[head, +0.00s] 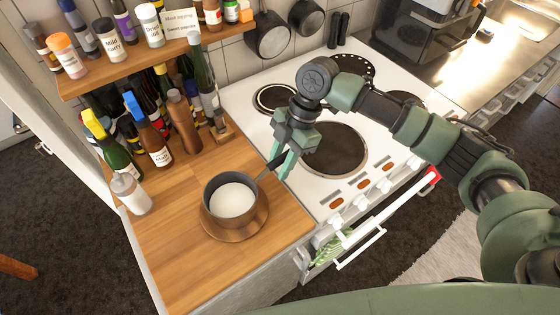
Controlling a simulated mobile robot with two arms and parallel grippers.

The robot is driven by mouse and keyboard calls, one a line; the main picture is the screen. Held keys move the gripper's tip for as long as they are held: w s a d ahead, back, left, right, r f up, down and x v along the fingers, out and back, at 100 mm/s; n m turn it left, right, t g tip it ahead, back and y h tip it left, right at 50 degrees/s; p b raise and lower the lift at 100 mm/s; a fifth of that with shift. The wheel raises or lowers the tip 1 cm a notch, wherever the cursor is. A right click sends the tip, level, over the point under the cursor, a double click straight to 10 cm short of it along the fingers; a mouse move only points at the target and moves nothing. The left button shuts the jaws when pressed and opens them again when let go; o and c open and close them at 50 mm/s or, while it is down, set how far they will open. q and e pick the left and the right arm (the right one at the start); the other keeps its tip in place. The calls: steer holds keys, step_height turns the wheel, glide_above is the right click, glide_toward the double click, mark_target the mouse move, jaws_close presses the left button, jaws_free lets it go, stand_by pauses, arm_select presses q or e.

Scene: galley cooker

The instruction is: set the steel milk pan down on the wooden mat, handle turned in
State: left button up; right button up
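The steel milk pan (232,187), with white contents, stands upright on the round wooden mat (236,232) on the wooden worktop. Its dark handle (277,161) points up and right, toward the cooker. My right gripper (280,167) is at the handle, with its green fingers apart on either side of it. They look open rather than closed on it, though the far side of the handle is partly hidden. My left gripper is not in view.
The white cooker (378,152) with dark hotplates adjoins the worktop on the right. Bottles (185,120) crowd the back left, with a white-capped bottle (131,194) left of the pan. A spice shelf (155,52) overhangs. The front worktop (185,268) is clear.

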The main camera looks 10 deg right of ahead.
steer(key=shift+o, duration=0.5)
steer(key=shift+w+r, duration=0.1)
steer(key=shift+r, duration=0.05)
steer(key=b+v, duration=0.3)
steer(key=v, duration=0.7)
steer(key=shift+w+d+r, duration=0.1)
steer(key=shift+d+r, duration=0.3)
steer(key=shift+r, duration=0.4)
steer(key=shift+f, duration=0.1)
